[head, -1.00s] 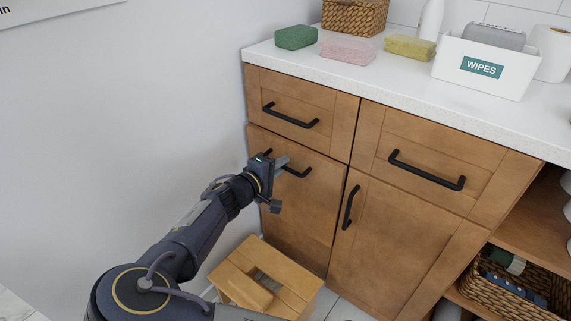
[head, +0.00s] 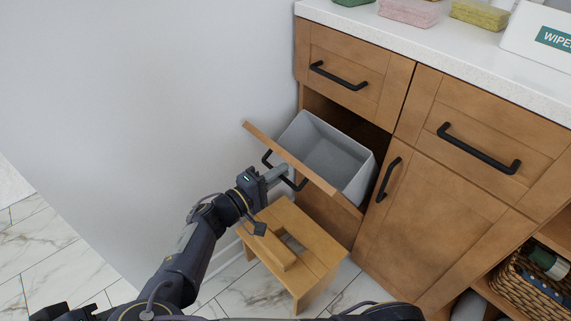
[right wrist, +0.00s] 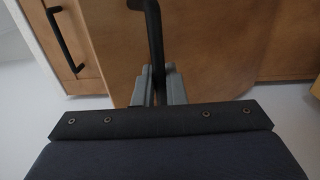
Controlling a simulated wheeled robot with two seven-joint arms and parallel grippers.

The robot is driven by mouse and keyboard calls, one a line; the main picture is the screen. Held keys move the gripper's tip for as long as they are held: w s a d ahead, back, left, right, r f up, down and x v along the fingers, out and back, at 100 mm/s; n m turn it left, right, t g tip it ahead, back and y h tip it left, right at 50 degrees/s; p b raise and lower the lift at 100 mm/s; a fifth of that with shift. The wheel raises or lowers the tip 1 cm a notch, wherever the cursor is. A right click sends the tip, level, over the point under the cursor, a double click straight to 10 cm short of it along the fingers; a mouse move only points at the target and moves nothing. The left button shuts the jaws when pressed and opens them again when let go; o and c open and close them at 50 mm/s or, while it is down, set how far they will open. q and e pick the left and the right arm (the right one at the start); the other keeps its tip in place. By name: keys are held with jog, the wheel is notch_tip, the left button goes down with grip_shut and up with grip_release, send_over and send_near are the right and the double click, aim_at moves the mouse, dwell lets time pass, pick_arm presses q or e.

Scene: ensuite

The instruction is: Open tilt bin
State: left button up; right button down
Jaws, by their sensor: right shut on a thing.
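The tilt bin (head: 328,152) is a grey bin behind a wooden front at the lower left of the cabinet. Its front (head: 312,172) leans outward, and the bin's open top shows. My right gripper (head: 279,172) is shut on the black bar handle (head: 267,158) of that front. In the right wrist view, the dark handle (right wrist: 154,40) runs down between the two grey fingers (right wrist: 159,88). At the lower left corner of the head view is a dark part of mine; my left gripper cannot be made out.
A wooden step stool (head: 318,255) stands on the marble floor just below the tilted front. A closed drawer (head: 345,62) is above the bin, and a closed door (head: 430,215) is to its right. The grey wall (head: 150,100) is close on the left.

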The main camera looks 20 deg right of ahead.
jog(key=shift+a+f, duration=0.1)
jog(key=shift+f, duration=0.05)
jog(key=c, duration=1.6)
grip_release()
jog(key=p+v, duration=0.2)
jog(key=v, duration=0.5)
jog(key=shift+s+a, duration=0.25)
jog(key=shift+a, duration=0.1)
